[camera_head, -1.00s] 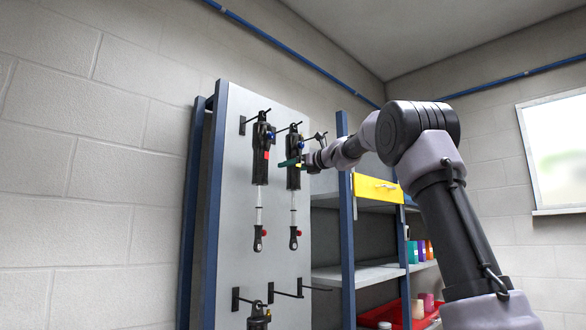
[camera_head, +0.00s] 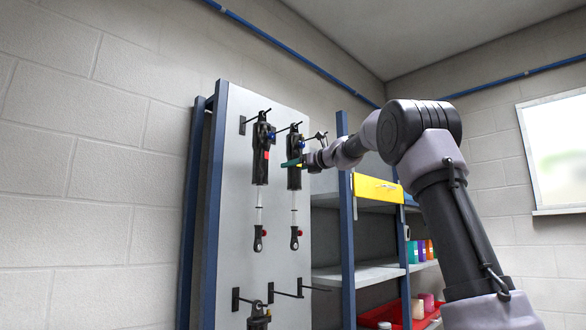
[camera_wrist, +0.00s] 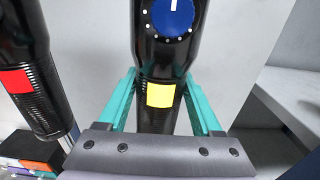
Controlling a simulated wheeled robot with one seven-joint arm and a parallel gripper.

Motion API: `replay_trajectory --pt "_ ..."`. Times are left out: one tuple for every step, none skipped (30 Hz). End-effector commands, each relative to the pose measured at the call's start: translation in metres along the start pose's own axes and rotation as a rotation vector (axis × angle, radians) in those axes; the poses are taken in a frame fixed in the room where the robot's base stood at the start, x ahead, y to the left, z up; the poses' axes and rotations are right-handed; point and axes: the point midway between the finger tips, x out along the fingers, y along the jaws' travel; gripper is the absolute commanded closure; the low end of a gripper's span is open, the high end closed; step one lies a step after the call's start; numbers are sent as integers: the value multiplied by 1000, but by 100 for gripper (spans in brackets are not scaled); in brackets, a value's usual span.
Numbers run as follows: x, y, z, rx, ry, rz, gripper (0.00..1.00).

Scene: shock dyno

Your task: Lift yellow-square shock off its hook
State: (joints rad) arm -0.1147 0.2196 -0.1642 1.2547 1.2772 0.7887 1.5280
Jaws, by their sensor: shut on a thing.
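The yellow-square shock (camera_head: 294,179) hangs upright at the upper right of the grey panel, at its hook (camera_head: 291,127). In the wrist view its black body (camera_wrist: 158,72) shows a yellow square (camera_wrist: 161,96) and a blue dial above it. My gripper (camera_wrist: 156,98) is shut on this body, one teal finger on each side, at the height of the square. In the head view my gripper (camera_head: 291,163) reaches in from the right. The shock's top eye and its seat on the hook are too small to judge.
A red-square shock (camera_head: 262,155) hangs close on the left; it also shows in the wrist view (camera_wrist: 24,85). Below are an empty-looking hook (camera_head: 287,294) and another shock (camera_head: 259,317). A shelf rack with a yellow drawer front (camera_head: 377,189) stands right of the panel (camera_head: 228,190).

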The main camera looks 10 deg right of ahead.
Motion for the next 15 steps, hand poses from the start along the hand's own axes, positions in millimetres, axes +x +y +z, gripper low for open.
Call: replay_trajectory --pt "-4 0 3 -1 -4 -1 100" --pt "-5 0 4 -1 -4 -1 100" --pt "-7 0 4 -1 -4 -1 100" --pt "-8 0 5 -1 -4 -1 100" --pt "-9 0 5 -1 -4 -1 100" --pt "-10 0 6 -1 -4 0 100" --pt "-11 0 6 -1 -4 0 100" --pt "-11 0 6 -1 -4 0 100" --pt "-11 0 6 -1 -4 0 100" --pt "-11 0 6 -1 -4 0 100" --pt "-11 0 6 -1 -4 0 100" --pt "-11 0 6 -1 -4 0 100" --pt "-11 0 6 -1 -4 0 100" --pt "-11 0 6 -1 -5 0 100" --pt "-11 0 6 -1 -5 0 100"
